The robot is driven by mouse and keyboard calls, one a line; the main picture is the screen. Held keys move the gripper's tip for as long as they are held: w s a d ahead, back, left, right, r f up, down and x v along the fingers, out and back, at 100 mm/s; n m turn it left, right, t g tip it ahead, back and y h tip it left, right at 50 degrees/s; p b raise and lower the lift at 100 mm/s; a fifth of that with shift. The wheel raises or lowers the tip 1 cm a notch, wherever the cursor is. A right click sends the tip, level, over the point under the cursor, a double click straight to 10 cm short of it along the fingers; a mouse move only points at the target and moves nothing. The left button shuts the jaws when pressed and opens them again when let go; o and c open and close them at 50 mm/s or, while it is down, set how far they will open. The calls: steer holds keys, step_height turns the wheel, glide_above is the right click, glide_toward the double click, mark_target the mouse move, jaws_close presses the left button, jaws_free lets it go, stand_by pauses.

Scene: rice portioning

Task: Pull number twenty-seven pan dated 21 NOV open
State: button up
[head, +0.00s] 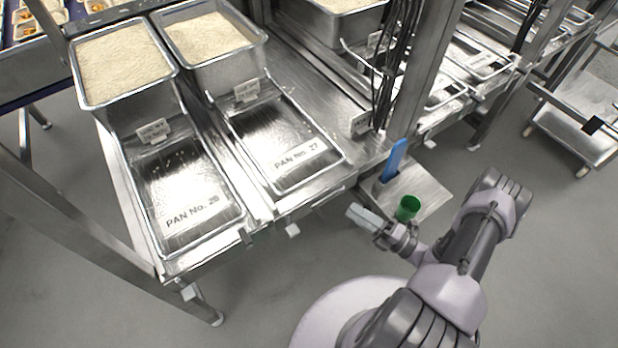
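The part marked "PAN No. 27" (285,135) is a shiny, shallow metal surface with a raised rim, on the steel bench. A deep steel pan of rice (228,72) stands directly behind it. A small tag (246,91) hangs at the front of that deep pan, its print too small to read. My gripper (362,216) is low, in front and to the right of the number twenty-seven part, clear of it. Its fingers are too small to show whether they are open.
To the left is a similar part, apparently "PAN No. 28" (160,187), with another rice pan (135,98) behind it. A green cup (408,207) and a blue upright tool (395,160) are near my gripper. A steel post (425,75) with dark cables stands right. Floor in front is open.

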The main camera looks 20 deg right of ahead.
mark_target(306, 179)
steer(key=b+x, duration=0.3)
steer(key=x, duration=1.4)
steer(key=shift+w+a, duration=0.1)
steer(key=shift+w, duration=0.05)
jaws_close()
stand_by(0.5)
